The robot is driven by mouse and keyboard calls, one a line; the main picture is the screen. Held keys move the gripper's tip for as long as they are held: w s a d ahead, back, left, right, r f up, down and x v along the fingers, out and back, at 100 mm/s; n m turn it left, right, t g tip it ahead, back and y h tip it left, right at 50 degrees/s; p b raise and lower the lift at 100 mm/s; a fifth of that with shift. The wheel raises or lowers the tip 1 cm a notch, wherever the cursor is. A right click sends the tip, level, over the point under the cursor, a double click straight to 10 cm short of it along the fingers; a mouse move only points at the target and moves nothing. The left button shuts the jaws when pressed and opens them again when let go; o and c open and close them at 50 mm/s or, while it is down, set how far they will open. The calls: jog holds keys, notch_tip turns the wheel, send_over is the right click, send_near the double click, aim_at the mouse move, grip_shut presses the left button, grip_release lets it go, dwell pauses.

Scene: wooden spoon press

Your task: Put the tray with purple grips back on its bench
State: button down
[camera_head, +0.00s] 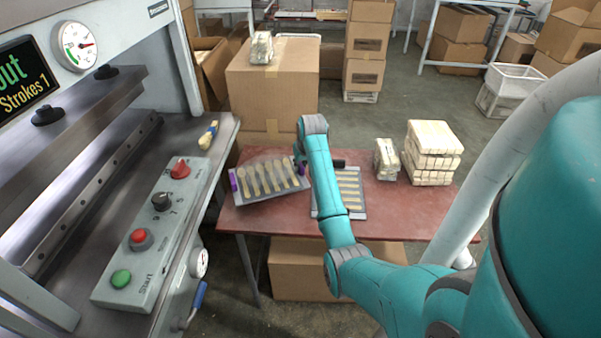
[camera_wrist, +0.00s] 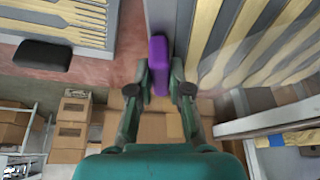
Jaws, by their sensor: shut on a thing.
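The tray with purple grips (camera_head: 247,196) holds a row of wooden spoons and is at the left end of the red bench (camera_head: 400,219), slightly tilted. One purple grip (camera_head: 233,181) shows at its left end. My gripper (camera_wrist: 159,88) is shut on the other purple grip (camera_wrist: 157,60), at the tray's right end. In the wrist view the tray (camera_wrist: 183,25) fills the upper right. In the head view my arm partly hides the gripper. I cannot tell whether the tray's underside touches the bench.
A second spoon tray with a black grip (camera_wrist: 42,55) lies on the bench just right of my arm. Bundles of wooden pieces (camera_head: 432,150) stand at the bench's right. The press (camera_head: 165,205) with its button panel is close on the left. Cardboard boxes (camera_head: 270,90) stand behind.

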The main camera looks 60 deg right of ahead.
jog(key=shift+f, duration=1.9)
jog(key=c, duration=1.1)
grip_release()
jog(key=v, duration=1.2)
